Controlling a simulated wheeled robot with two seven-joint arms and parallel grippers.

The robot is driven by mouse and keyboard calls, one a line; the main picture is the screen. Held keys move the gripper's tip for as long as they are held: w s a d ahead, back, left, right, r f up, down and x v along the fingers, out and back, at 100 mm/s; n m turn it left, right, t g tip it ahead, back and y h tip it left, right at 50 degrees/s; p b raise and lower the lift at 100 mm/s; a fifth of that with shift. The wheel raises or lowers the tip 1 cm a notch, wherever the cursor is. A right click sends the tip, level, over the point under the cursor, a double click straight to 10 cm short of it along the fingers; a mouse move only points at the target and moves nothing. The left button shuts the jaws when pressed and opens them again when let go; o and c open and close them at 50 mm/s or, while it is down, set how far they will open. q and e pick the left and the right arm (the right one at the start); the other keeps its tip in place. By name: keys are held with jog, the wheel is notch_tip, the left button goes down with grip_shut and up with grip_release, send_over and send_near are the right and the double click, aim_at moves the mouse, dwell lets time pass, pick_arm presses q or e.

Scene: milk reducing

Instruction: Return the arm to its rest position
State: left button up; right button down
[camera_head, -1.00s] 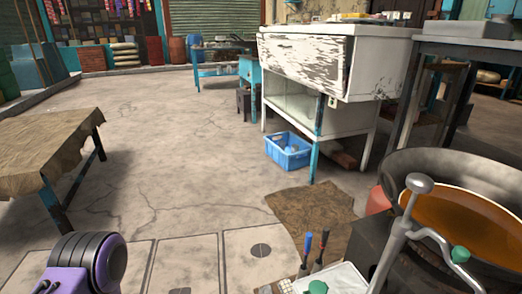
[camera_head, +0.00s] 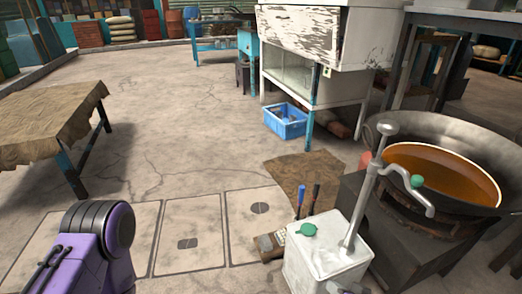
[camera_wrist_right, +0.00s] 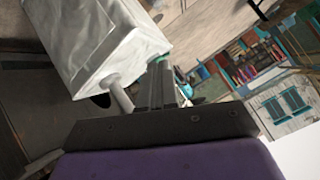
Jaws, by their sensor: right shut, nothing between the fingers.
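My right gripper (camera_wrist_right: 165,88) shows in the right wrist view, its dark fingers together and empty. A white box-shaped machine (camera_wrist_right: 118,45) with a short spout is close beside the fingers; I cannot tell whether they touch. I cannot make out the right fingers clearly in the head view. A purple part of my left arm (camera_head: 85,250) shows at the lower left; the left gripper is out of view.
A wide pan (camera_head: 470,135) of brown liquid sits on a dark stove at the right. A cloth-covered table (camera_head: 45,120) stands at the left. A blue crate (camera_head: 285,122) lies under a worn white cabinet (camera_head: 300,25). The middle floor is clear.

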jog(key=s+d+f+m+g+h, duration=0.25)
jog(key=s+f+m+g, duration=0.25)
jog(key=s+f+m, duration=0.45)
jog(key=s+d+f+n+g+h, duration=0.25)
jog(key=s+d+n+h, duration=0.25)
jog(key=s+d, duration=0.45)
notch_tip(320, 180, up, 26)
jog(key=s+a+p, duration=0.1)
jog(key=p, duration=2.4)
jog(key=shift+a+f+t+p, duration=0.2)
jog(key=shift+a+t+p, duration=0.1)
jog(key=shift+t+p, duration=0.1)
jog(key=shift+s+m, duration=0.1)
jog(key=shift+m, duration=0.15)
